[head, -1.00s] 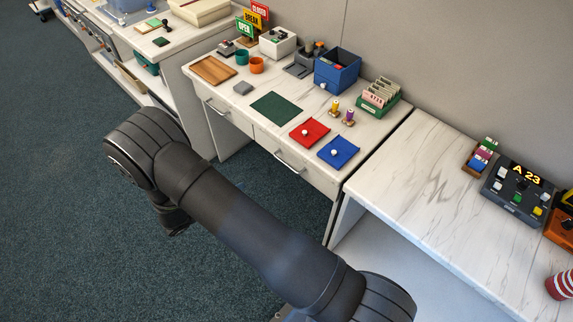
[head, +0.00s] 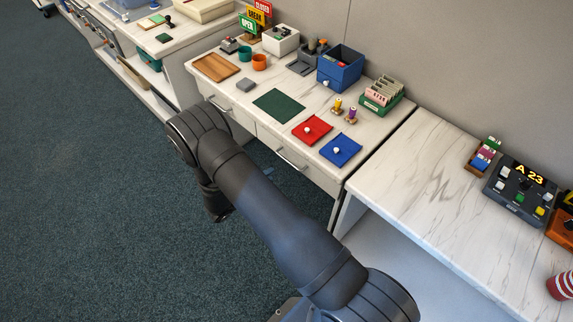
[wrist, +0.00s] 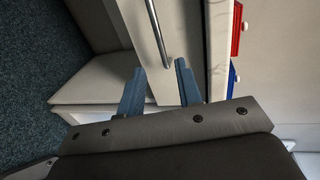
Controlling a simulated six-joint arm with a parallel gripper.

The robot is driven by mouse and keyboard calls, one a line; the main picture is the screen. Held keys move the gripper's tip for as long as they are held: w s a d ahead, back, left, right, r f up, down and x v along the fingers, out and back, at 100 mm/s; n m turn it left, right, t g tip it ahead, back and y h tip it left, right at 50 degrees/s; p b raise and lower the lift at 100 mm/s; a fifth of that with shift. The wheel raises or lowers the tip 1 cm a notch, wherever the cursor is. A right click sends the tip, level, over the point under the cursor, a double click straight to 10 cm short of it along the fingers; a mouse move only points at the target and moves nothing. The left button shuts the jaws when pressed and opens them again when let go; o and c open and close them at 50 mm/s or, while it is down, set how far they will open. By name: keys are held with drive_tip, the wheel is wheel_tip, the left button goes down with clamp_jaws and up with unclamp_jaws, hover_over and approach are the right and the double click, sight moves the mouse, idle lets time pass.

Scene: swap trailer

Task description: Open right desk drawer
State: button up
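The desk's right drawer (head: 297,156) is shut, and its silver bar handle (head: 290,160) is on the front face in the head view. In the wrist view the handle (wrist: 157,32) runs down from the top edge along the pale drawer front. My gripper (wrist: 160,67) is open, with its two blue fingers apart. The lower end of the handle shows between the fingertips, and nothing is gripped. I cannot tell how far the fingers are from the handle in depth. In the head view my arm hides most of the gripper.
The left drawer handle (head: 217,107) is partly beside my arm. A red mat (head: 306,124) and a blue mat (head: 345,145), each with a white knob, lie on the desktop above the right drawer. A marble-topped side table (head: 450,215) stands to the right. Open carpet (head: 80,190) lies left.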

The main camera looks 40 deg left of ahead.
drive_tip(key=x, duration=1)
drive_tip(key=shift+w, duration=0.1)
clamp_jaws()
